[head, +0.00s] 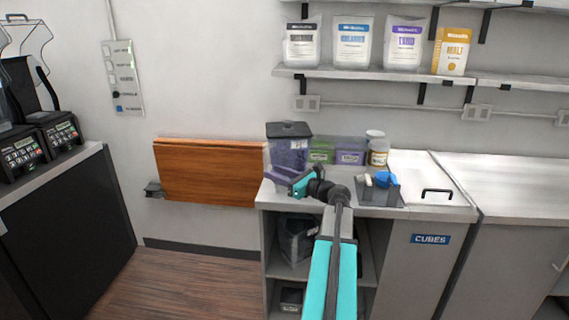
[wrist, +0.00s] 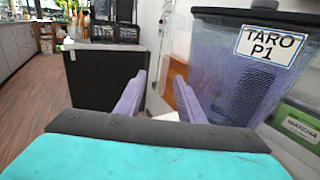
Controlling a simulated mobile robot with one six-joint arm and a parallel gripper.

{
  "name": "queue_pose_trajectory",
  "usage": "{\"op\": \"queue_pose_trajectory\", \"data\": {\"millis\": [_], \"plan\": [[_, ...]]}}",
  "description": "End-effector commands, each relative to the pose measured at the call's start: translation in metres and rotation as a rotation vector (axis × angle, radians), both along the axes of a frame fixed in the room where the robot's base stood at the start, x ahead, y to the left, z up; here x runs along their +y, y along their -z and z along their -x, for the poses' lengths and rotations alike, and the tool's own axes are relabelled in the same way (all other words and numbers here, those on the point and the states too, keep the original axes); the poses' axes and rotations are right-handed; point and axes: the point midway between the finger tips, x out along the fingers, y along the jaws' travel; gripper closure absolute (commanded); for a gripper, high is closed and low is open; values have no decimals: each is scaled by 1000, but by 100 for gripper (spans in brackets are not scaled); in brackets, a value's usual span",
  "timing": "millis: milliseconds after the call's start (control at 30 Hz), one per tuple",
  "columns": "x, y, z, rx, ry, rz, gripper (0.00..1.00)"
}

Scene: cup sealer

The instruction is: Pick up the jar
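Two small jars stand at the back of the counter in the head view: a yellow-labelled jar with a pale lid (head: 378,154) and a whitish one (head: 375,135) behind or on it; I cannot tell which. A large clear container of purple contents with a dark lid (head: 288,146) stands left of them; in the wrist view it is labelled TARO P1 (wrist: 245,75). My gripper (head: 284,181) is in front of that container's lower part. In the wrist view my gripper (wrist: 157,82) has its purple fingers apart with nothing between them. The TARO container is right of the fingers.
Green (head: 320,151) and purple (head: 350,152) tubs sit between the TARO container and the jars. A tray with blue and white items (head: 381,192) is near the counter front. A wooden panel (head: 205,172) is on the wall at left. Bags stand on the shelf (head: 390,74) above.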

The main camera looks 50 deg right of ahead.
Motion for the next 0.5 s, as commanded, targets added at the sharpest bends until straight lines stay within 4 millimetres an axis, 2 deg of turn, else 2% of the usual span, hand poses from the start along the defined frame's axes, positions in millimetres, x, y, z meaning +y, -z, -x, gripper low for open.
{"op": "queue_pose_trajectory", "data": {"millis": [500], "plan": [[0,-1,-8,0,0,0,65]]}}
